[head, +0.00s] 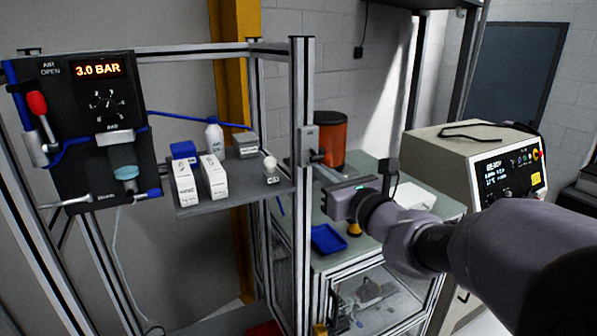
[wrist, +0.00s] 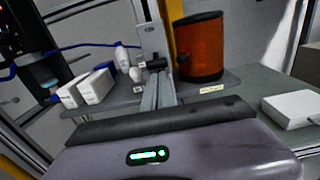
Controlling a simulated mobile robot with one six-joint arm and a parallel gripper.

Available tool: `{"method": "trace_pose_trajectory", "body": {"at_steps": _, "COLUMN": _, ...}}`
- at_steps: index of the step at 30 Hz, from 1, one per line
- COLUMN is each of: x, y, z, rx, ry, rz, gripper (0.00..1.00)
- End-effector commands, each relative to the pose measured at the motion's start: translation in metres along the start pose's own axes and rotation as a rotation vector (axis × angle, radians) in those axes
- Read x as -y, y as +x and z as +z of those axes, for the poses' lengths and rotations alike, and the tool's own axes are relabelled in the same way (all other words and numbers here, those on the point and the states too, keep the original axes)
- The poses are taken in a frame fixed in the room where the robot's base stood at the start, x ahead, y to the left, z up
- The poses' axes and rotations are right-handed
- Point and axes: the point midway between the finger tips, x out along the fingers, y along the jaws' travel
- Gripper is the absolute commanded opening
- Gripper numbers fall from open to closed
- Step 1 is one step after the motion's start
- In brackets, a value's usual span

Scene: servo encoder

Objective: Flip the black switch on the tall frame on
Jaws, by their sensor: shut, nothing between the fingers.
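The black switch (head: 317,157) is a small black part on a grey box (head: 308,140) fixed to the upright post of the tall aluminium frame (head: 300,80). In the wrist view the switch (wrist: 156,64) shows near the top centre, on its grey plate (wrist: 152,38). I cannot tell its lever position clearly. In the wrist view my gripper body hides the lower part.
An orange-red cylinder (head: 331,139) stands close behind the post. A shelf (head: 235,197) with boxes and bottles is to the left. A blue tray (head: 327,239) lies on the bench below. A beige control unit (head: 480,160) stands at right.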

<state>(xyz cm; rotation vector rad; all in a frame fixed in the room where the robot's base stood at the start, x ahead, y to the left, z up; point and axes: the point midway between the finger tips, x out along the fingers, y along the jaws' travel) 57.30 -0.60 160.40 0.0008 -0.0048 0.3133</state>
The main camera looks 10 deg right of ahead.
Motion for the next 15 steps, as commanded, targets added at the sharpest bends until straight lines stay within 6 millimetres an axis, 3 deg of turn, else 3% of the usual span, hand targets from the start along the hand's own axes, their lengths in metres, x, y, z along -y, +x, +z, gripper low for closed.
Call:
{"method": "trace_pose_trajectory", "body": {"at_steps": 2, "x": 0.0002, "y": -0.0007, "z": 0.0075, "rx": -0.021, "ry": -0.001, "rz": 0.0, "gripper": 0.0}}
{"method": "trace_pose_trajectory", "body": {"at_steps": 15, "x": 0.0002, "y": -0.0028, "z": 0.0108, "rx": -0.096, "ry": 0.0, "rz": 0.0, "gripper": 0.0}}
